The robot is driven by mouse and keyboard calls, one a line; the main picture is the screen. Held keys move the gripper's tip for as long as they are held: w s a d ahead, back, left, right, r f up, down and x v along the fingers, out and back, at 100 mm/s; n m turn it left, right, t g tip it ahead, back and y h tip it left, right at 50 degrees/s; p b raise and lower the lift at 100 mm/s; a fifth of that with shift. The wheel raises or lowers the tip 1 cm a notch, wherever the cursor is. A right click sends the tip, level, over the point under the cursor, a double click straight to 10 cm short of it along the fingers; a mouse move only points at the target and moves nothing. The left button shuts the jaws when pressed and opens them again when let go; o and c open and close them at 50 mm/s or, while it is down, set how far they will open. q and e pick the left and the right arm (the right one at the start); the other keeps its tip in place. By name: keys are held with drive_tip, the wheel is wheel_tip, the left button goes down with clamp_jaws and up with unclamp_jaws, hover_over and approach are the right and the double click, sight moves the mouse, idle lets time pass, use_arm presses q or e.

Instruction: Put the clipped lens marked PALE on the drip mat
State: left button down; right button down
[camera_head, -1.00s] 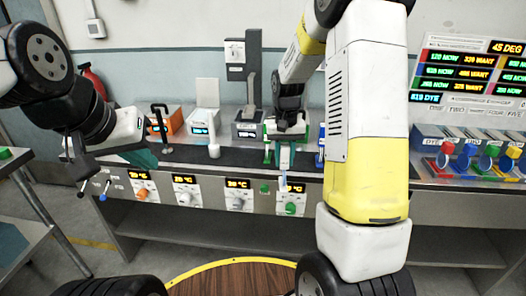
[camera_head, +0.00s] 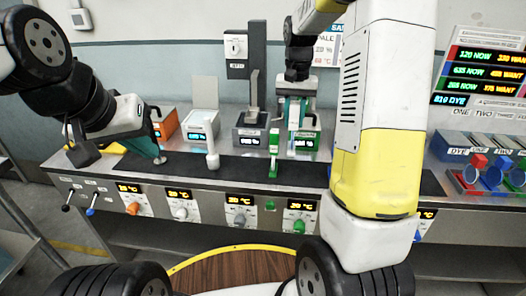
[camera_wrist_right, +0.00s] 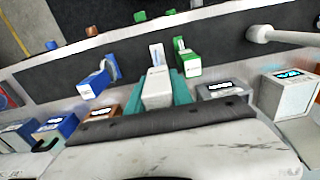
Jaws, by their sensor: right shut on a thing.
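My right gripper (camera_head: 294,105) hangs over the back of the bench, in front of the green tank. Its teal fingers are shut on a white clip (camera_head: 292,130). In the right wrist view the white clip (camera_wrist_right: 157,88) has a pale plate (camera_wrist_right: 156,54) at its far end; no PALE mark is readable on it. I take the dark strip along the bench front as the drip mat (camera_head: 240,168). A green clip (camera_head: 273,150) stands just left of the held clip. My left gripper (camera_head: 147,138) is over the mat's left end; its jaw gap is unclear.
Orange (camera_head: 166,122), white (camera_head: 203,124), grey (camera_head: 250,128) and green (camera_head: 304,143) tanks stand behind the mat. A blue clip (camera_wrist_right: 95,82) shows in the wrist view. Coloured cups (camera_head: 492,177) stand far right.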

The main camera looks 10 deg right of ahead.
drive_tip(key=f, duration=0.6)
drive_tip(key=shift+w, duration=0.3)
drive_tip(key=shift+f, duration=1.95)
drive_tip(key=shift+f, duration=0.1)
drive_tip(key=c, duration=1.4)
unclamp_jaws()
